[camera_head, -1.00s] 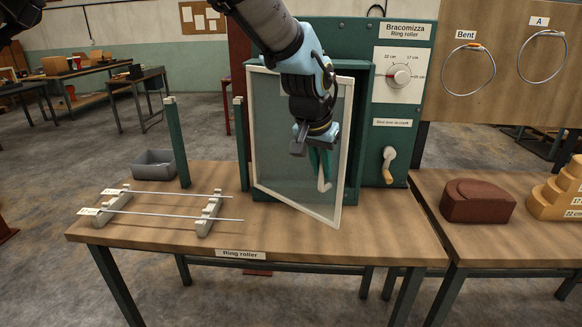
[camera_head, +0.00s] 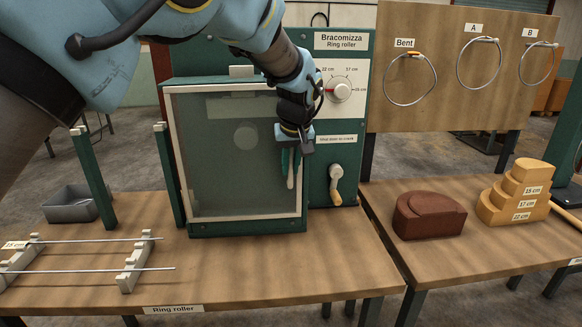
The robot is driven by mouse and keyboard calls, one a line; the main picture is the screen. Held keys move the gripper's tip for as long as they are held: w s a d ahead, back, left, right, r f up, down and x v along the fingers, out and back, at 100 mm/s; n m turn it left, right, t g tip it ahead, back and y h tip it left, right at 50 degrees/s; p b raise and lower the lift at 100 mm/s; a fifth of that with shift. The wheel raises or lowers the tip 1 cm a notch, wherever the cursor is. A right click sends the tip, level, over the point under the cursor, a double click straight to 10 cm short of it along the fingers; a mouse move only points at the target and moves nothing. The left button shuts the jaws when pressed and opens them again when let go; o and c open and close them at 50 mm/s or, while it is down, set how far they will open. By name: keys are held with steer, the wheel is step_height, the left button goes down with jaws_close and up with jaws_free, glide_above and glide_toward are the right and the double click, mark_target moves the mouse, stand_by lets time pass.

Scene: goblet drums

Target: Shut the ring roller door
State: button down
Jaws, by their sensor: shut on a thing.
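The ring roller (camera_head: 350,165) is a dark green cabinet on the wooden table. Its door (camera_head: 225,215) is a clear pane in a pale frame, hinged on the left. The door lies against the cabinet front, flush or nearly so; a small gap at its right edge cannot be ruled out. A round shape shows dimly through the pane. My gripper (camera_head: 291,165) points down at the door's right edge and is shut on the pale upright door handle (camera_head: 291,180). The fingers partly cover the handle and that edge.
A dial (camera_head: 340,90) and a crank (camera_head: 336,185) are right of the door. Rods on a rack (camera_head: 132,268), a grey bin (camera_head: 72,204) and green posts (camera_head: 92,177) are left. A brown block (camera_head: 430,215) sits on the right table.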

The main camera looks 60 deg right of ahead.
steer(key=shift+d+r, duration=0.1)
steer(key=shift+d, duration=0.15)
steer(key=c, duration=0.8)
jaws_free()
steer(key=shift+c, duration=0.2)
steer(key=b+v, duration=0.3)
steer(key=v, duration=0.7)
steer(key=shift+a+r, duration=0.2)
steer(key=shift+r, duration=0.05)
steer(key=shift+w, duration=0.1)
